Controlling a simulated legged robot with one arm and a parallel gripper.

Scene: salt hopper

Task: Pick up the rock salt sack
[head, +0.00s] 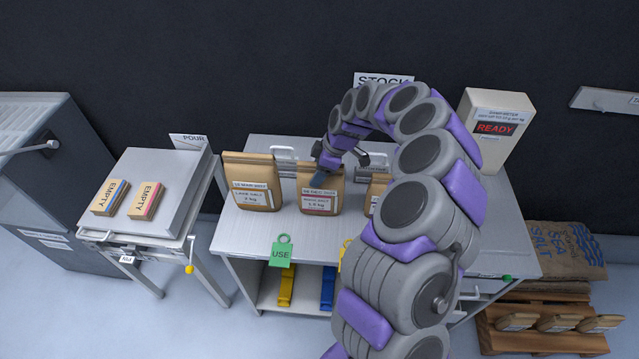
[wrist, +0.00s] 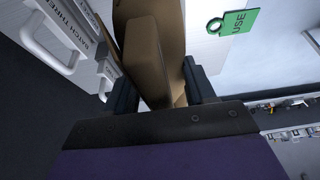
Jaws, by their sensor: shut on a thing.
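Three brown paper sacks with white labels stand on the stock bench: a left one (head: 251,182), a middle one (head: 320,192) and a right one (head: 376,190) partly hidden behind my arm. The labels are too small to read surely, so I cannot tell which is rock salt. My gripper (head: 328,166) is at the top of the middle sack. In the wrist view my gripper (wrist: 160,92) has its dark jaws on both sides of the brown sack (wrist: 150,62), shut on it. The sack looks upright on the bench; I cannot tell whether it touches the top.
The bench (head: 245,235) has a green USE tag (head: 281,253) at its front. A box reading READY (head: 495,128) stands at its back right. To the left, a table (head: 170,200) holds two EMPTY packs. A pallet (head: 545,325) with sacks stands on the floor at right.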

